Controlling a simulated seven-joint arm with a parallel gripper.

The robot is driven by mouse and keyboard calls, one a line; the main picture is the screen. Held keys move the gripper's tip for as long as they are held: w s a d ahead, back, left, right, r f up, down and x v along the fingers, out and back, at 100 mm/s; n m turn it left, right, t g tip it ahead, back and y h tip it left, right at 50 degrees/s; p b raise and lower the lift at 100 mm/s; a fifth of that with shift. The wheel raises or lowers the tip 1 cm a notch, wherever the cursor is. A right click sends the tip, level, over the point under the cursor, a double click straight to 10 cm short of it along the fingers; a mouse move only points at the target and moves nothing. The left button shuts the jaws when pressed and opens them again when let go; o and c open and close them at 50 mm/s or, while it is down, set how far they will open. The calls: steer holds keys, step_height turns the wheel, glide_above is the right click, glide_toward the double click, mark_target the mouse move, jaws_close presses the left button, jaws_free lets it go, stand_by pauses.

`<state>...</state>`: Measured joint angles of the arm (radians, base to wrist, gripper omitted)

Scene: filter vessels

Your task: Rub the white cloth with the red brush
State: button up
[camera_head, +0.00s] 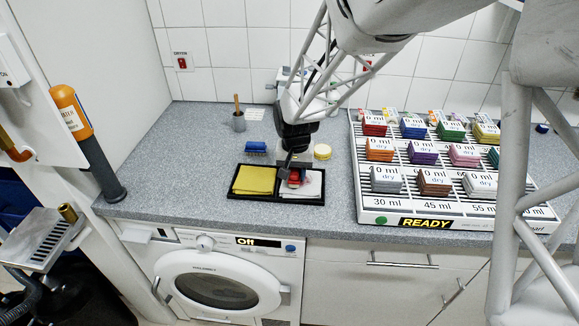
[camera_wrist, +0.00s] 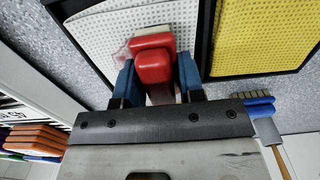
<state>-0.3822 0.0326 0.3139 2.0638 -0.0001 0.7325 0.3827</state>
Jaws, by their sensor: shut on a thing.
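The red brush (camera_head: 294,177) is held in my gripper (camera_head: 289,172) over the white cloth (camera_head: 309,186). The cloth lies in the right half of a black tray (camera_head: 276,199). In the wrist view the red brush (camera_wrist: 154,62) sits between the two blue fingers of my gripper (camera_wrist: 157,82), above the dotted white cloth (camera_wrist: 110,30). The brush's pale underside lies at or just above the cloth; I cannot tell whether it touches. My gripper hides part of the cloth in the head view.
A yellow cloth (camera_head: 254,180) fills the tray's left half. A rack of coloured sponges (camera_head: 410,206) stands to the right.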

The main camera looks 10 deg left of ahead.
mark_target(312, 180)
steer(key=shift+d, duration=1.6)
steer(key=shift+d+f, duration=0.15)
steer(key=shift+d, duration=0.1)
steer(key=shift+d+r, duration=0.2)
steer(key=shift+d, duration=0.75)
steer(key=shift+a+f, duration=0.15)
steer(key=shift+a, duration=3.4)
steer(key=shift+a+r, duration=0.15)
steer(key=shift+r, duration=3.95)
